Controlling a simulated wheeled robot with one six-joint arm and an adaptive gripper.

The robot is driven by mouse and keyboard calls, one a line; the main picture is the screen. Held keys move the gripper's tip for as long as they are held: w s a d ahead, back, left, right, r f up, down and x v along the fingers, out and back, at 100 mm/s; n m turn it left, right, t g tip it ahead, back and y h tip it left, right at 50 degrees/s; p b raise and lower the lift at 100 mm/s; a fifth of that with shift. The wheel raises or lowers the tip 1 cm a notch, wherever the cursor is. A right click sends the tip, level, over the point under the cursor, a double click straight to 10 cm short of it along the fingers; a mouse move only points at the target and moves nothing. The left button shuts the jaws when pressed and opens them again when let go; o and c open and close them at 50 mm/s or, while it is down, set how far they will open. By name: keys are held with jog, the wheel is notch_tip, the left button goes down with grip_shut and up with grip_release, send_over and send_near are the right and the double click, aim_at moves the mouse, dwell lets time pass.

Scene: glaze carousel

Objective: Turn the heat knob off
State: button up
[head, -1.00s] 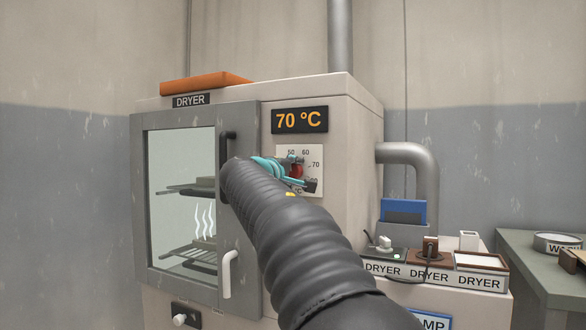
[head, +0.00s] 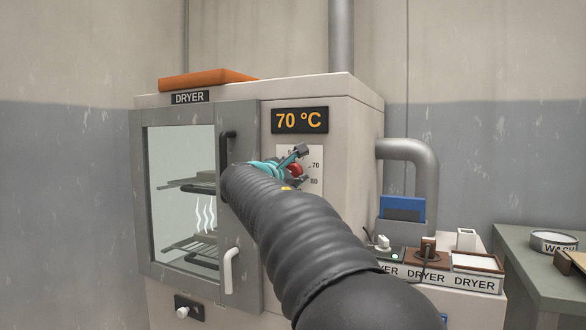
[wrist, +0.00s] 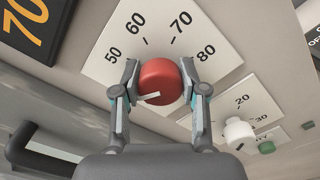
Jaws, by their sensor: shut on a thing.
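The red heat knob (wrist: 158,80) sits on a white dial plate (wrist: 120,40) marked 50, 60, 70 and 80. It also shows in the head view (head: 296,169), partly hidden by my gripper. My gripper (wrist: 157,70) is shut on the knob, with one finger on each side. A white mark on the knob lies towards its lower left in the wrist view; which label it matches is unclear. The dryer's display (head: 300,121) reads 70 °C. The off marking is not visible.
The dryer door (head: 240,215) has a black handle and a white handle. In the wrist view a white knob (wrist: 239,132) with its own scale and a green button (wrist: 267,147) sit close to my gripper.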

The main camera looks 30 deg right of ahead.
jog(key=n, duration=0.5)
jog(key=shift+n, duration=0.3)
jog(key=n, duration=0.5)
jog(key=shift+n, duration=0.4)
jog(key=o, duration=1.1)
jog(key=shift+d, duration=0.15)
jog(key=shift+o, duration=0.2)
jog(key=shift+w, duration=0.1)
jog(key=shift+a, duration=0.2)
jog(key=v, duration=1.2)
